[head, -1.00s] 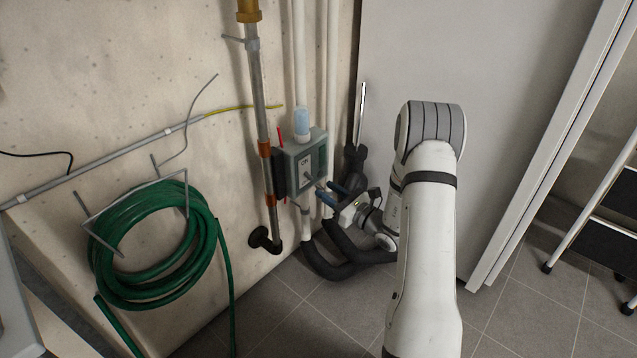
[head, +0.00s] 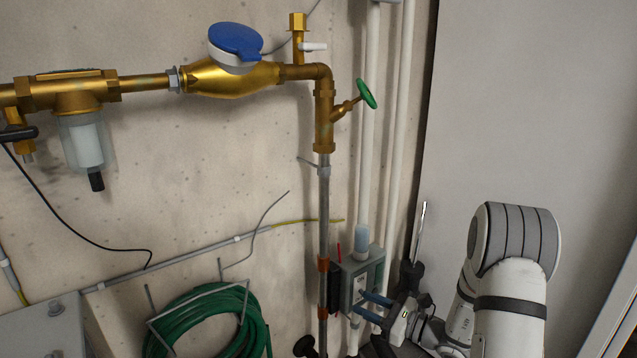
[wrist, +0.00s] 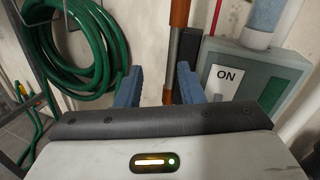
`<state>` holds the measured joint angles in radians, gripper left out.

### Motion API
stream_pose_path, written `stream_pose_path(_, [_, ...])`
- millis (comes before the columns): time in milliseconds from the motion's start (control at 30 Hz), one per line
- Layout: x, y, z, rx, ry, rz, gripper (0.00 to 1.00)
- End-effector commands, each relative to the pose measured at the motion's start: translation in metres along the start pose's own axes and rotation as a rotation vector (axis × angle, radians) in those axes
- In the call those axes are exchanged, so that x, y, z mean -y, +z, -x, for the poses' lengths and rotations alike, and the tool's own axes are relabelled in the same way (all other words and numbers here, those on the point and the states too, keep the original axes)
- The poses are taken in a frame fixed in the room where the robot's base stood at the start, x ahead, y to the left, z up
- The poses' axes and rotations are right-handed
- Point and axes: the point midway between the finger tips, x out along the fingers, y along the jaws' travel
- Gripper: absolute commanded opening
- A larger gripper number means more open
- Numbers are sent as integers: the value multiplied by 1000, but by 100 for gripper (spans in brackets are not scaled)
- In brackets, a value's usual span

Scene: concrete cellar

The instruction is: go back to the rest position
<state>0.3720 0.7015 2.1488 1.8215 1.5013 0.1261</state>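My gripper (head: 361,302) is in front of the grey-green wall box (head: 376,271) at the lower middle of the head view. In the wrist view its two blue fingers (wrist: 158,88) stand well apart with nothing between them. The box shows in the wrist view at the right (wrist: 270,85), with a white label reading "ON". The box is right of the fingers there, and I cannot tell if they touch it. My white arm reaches in from the lower right of the head view.
A vertical pipe (head: 324,200) with orange clamps runs left of the box. A coiled green hose (head: 190,325) hangs at lower left. Brass pipework (head: 230,78) with a blue-lidded meter (head: 236,42) is above. A large pale panel (head: 520,110) stands right, behind my arm.

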Motion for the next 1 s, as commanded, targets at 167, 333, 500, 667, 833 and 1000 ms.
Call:
stream_pose_path(167, [-66,121,-10,-102,339,215,35])
stream_pose_path(333, [-124,196,7,-219,637,453,35])
stream_pose_path(500, [-164,257,43,-346,905,727,35])
stream_pose_path(667, [-180,310,84,-475,1128,1016,35])
stream_pose_path(833, [-177,364,126,-618,1328,1342,35])
stream_pose_path(1000, [-164,407,156,-737,1460,1605,35])
